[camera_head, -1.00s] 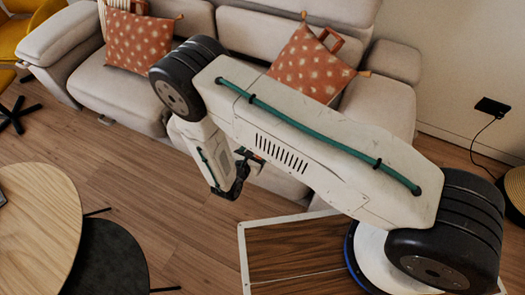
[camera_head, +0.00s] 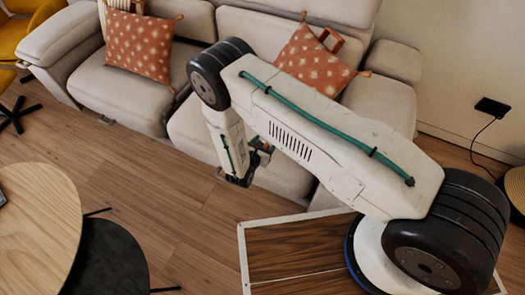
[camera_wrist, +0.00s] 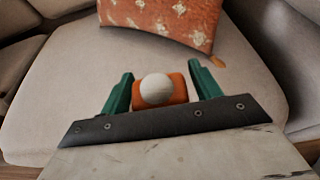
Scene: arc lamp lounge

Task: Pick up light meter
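The light meter, an orange body with a white dome (camera_wrist: 157,90), shows in the wrist view between the two green fingers of my gripper (camera_wrist: 160,78). The fingers stand apart, one on each side of it, with what look like narrow gaps. Its lower edge is hidden by the dark gripper bar. The grey sofa seat (camera_wrist: 75,75) lies behind it. In the head view my gripper (camera_head: 262,151) is at the front of the right sofa seat, partly hidden by my arm. A small orange patch there may be the light meter.
A patterned orange cushion (camera_head: 310,60) leans on the sofa behind the gripper, and another (camera_head: 138,45) sits to the left. A round wooden table (camera_head: 35,225) and a dark round seat (camera_head: 110,260) stand at lower left. Wood floor between is clear.

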